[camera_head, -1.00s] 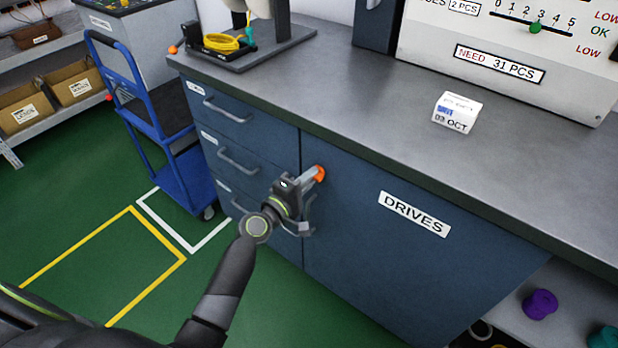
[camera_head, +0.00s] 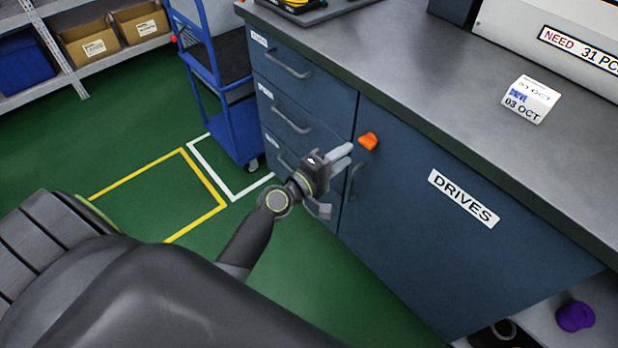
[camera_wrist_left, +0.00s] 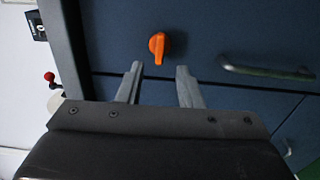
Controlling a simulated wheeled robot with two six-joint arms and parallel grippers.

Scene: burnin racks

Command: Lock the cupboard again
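The blue cupboard door with the DRIVES label (camera_head: 463,198) looks closed, flush with the drawers beside it. An orange turn knob (camera_head: 368,141) sits at its upper left corner, its grip lying roughly level across the door. The knob also shows in the left wrist view (camera_wrist_left: 157,46), just beyond the fingertips. My left gripper (camera_head: 343,156) is in front of the knob, to its left in the head view. Its two fingers are apart and empty in the left wrist view (camera_wrist_left: 160,72), with the knob not between them. My right gripper is not in view.
The door handle (camera_head: 354,181) is below the knob, close to my left gripper. Drawers with bar handles (camera_head: 291,118) are left of the door. A blue trolley (camera_head: 237,128) stands beyond them. A date block (camera_head: 530,98) sits on the grey worktop (camera_head: 430,70).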

